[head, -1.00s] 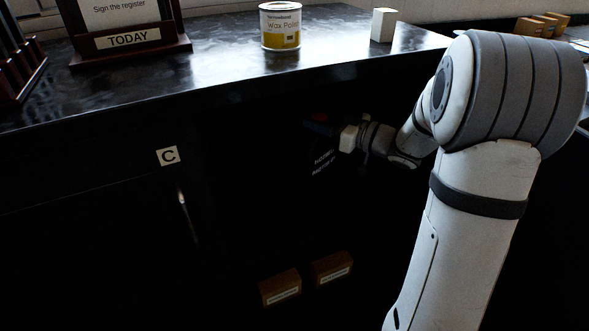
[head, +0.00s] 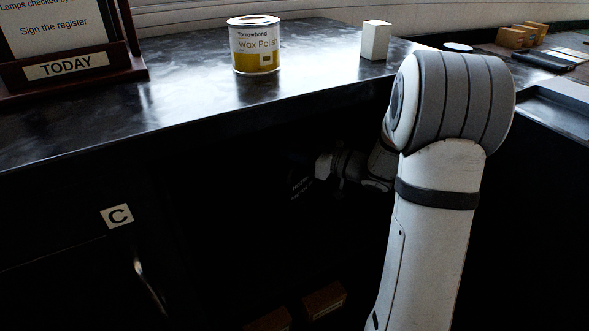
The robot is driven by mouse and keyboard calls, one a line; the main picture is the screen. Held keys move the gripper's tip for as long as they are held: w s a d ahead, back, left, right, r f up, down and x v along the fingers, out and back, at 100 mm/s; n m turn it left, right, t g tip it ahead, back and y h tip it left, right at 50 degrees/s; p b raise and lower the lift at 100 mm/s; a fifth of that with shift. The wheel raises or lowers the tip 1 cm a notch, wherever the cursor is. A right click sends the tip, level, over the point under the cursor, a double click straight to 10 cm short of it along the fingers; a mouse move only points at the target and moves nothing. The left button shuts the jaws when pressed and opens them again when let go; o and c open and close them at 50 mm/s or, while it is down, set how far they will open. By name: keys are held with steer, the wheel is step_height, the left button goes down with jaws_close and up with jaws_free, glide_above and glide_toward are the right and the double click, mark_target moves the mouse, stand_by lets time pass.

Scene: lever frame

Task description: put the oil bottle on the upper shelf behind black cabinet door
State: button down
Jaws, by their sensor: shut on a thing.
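The oil bottle (head: 301,186) is a dark shape with faint pale lettering, deep in shadow under the countertop. My gripper (head: 318,166) reaches into the dark cabinet opening and is shut on the bottle. The bottle's outline and base are too dark to make out, so I cannot tell whether it touches a shelf. The black cabinet's front (head: 60,285) at the left carries a label C and a pale curved handle (head: 150,287). The upper shelf's surface is lost in the dark.
Two brown boxes, one at the lower middle (head: 325,299) and one left of it (head: 268,320), sit low in the cabinet. On the countertop (head: 180,110) stand a wax polish tin (head: 254,50), a white block (head: 375,40) and a TODAY sign (head: 68,64). The countertop edge overhangs my forearm.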

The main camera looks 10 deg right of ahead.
mark_target(295, 163)
steer(key=shift+f+b, duration=0.7)
steer(key=shift+f, duration=1.1)
steer(key=shift+f, duration=0.15)
steer(key=c, duration=0.9)
jaws_free()
steer(key=shift+f, duration=0.1)
steer(key=shift+c, duration=0.2)
steer(key=p+v, duration=0.1)
steer(key=v, duration=0.6)
steer(key=shift+s+d+p, duration=0.2)
steer(key=shift+p, duration=0.2)
